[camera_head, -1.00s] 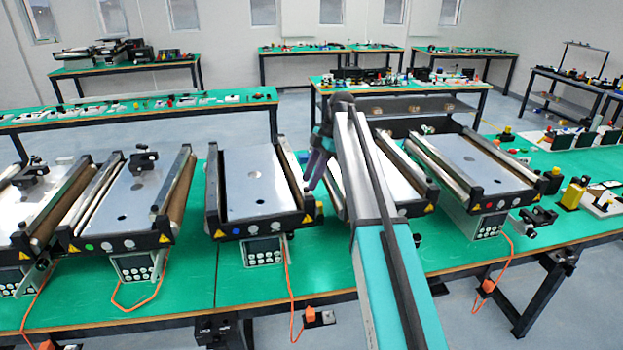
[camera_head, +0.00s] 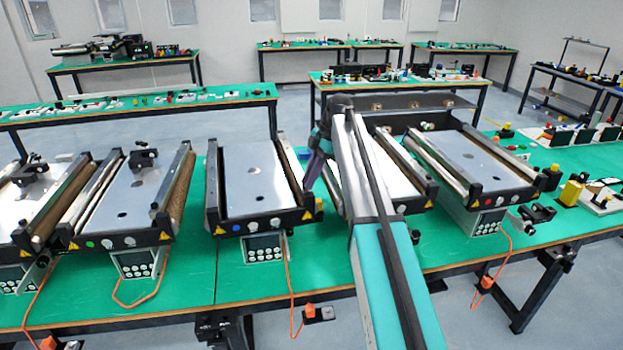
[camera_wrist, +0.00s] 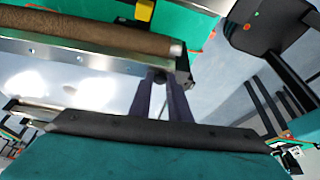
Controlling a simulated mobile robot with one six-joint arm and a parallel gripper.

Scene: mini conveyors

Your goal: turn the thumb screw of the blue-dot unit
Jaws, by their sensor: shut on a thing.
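The blue-dot unit (camera_head: 254,180) is the flat conveyor left of my arm in the head view, with a blue dot (camera_head: 236,229) on its dark front end. My gripper (camera_head: 308,187) points down at this unit's front right corner. In the wrist view my gripper (camera_wrist: 160,82) is shut around a small dark knob (camera_wrist: 158,76), which appears to be the thumb screw, by the end of a brown roller (camera_wrist: 100,38). The fingers hide much of the knob, and its turn angle cannot be read.
A green-dot conveyor (camera_head: 134,195) stands to the left and a red-dot conveyor (camera_head: 470,160) to the right. Another conveyor (camera_head: 395,180) is partly behind my arm. An orange cable (camera_head: 290,285) hangs over the front edge. Bare green table (camera_head: 190,280) lies in front.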

